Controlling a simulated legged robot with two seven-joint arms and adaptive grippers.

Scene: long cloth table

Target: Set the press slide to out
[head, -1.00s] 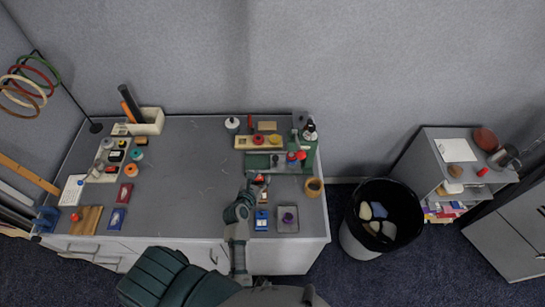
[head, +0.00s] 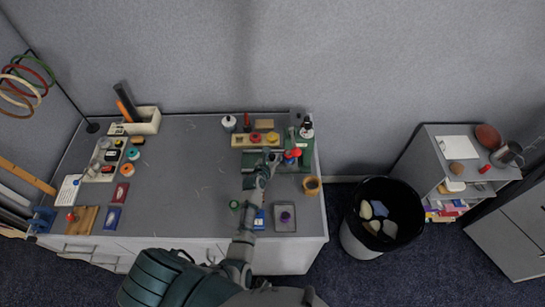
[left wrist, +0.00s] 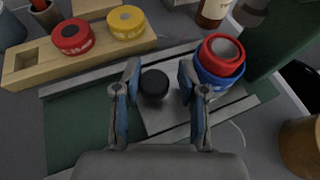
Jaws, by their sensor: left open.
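The press has a green base (left wrist: 75,130) with grey rails. Its slide is a light grey plate (left wrist: 165,120) with a black round knob (left wrist: 154,84). A red and blue round piece (left wrist: 220,62) sits at the plate's right side, and its red top also shows in the head view (head: 292,153). My left gripper (left wrist: 158,72) is open, with one finger on each side of the knob; I cannot tell whether they touch it. In the head view the left gripper (head: 271,158) covers part of the press. My right gripper is not in view.
A wooden holder (left wrist: 28,72) with a red and a yellow round piece stands behind the press. A brown bottle (head: 307,130) stands behind it too. A tan cup (head: 312,186) and a grey tray (head: 285,225) are nearer the front. The table's middle (head: 185,170) is clear.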

